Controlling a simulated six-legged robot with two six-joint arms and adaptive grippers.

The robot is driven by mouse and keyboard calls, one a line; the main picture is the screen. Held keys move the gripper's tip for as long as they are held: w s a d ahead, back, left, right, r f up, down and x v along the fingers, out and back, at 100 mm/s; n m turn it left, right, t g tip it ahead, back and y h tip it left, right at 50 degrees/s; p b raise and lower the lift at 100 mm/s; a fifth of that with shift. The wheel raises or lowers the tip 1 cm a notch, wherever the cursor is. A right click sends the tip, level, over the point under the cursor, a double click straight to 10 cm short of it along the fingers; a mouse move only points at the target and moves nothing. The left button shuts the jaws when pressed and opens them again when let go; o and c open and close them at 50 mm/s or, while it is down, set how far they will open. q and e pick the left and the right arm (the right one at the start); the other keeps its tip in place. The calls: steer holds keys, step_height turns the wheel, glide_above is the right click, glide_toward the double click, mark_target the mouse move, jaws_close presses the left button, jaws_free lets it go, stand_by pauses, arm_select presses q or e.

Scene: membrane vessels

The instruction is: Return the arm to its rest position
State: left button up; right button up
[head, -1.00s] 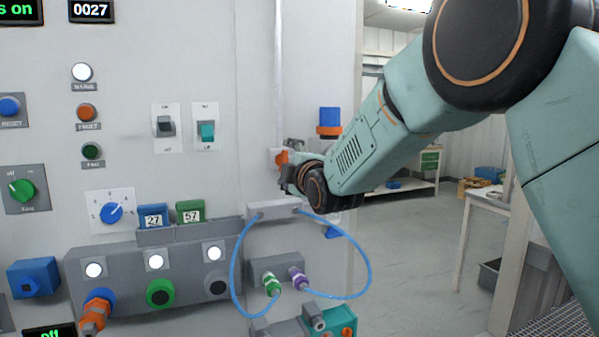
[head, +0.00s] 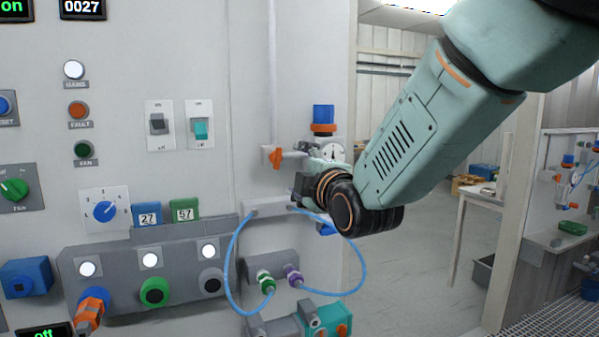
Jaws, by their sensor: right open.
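My right arm (head: 410,140), pale green with a dark wrist, comes in from the upper right and reaches toward the wall panel. Its right gripper (head: 300,170) is open at the panel's right edge, small and partly hidden by the wrist. No object shows between its fingers. An orange valve handle (head: 275,157) is just left of the gripper; a small gap seems to lie between them. My left gripper is out of view.
A blue-capped fitting with a gauge (head: 333,151) stands behind the wrist. A blue hose (head: 228,268) loops below it from a grey block to green and purple connectors. Switches (head: 159,124) and a knob (head: 104,211) line the panel. Open floor (head: 415,265) lies right.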

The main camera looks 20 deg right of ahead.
steer(key=shift+w, duration=0.1)
steer(key=s+f+m+g+b, duration=0.25)
steer(key=s+f+m, duration=0.2)
steer(key=f, duration=0.75)
steer(key=s+f+m+g+b, duration=0.1)
steer(key=s+f+m+g, duration=0.3)
steer(key=f, duration=0.8)
steer(key=s+f+m+g+b, duration=0.25)
steer(key=f+m, duration=0.35)
steer(key=f, duration=0.5)
steer(key=s+f+m+g+b, duration=0.2)
steer(key=s+f+g+b, duration=0.5)
steer(key=s+f, duration=2.5)
steer(key=shift+s+d+g+h+b, duration=0.3)
steer(key=shift+s+g+b, duration=0.1)
steer(key=shift+s+g, duration=0.5)
steer(key=shift+w+m, duration=0.1)
steer(key=shift+m, duration=0.15)
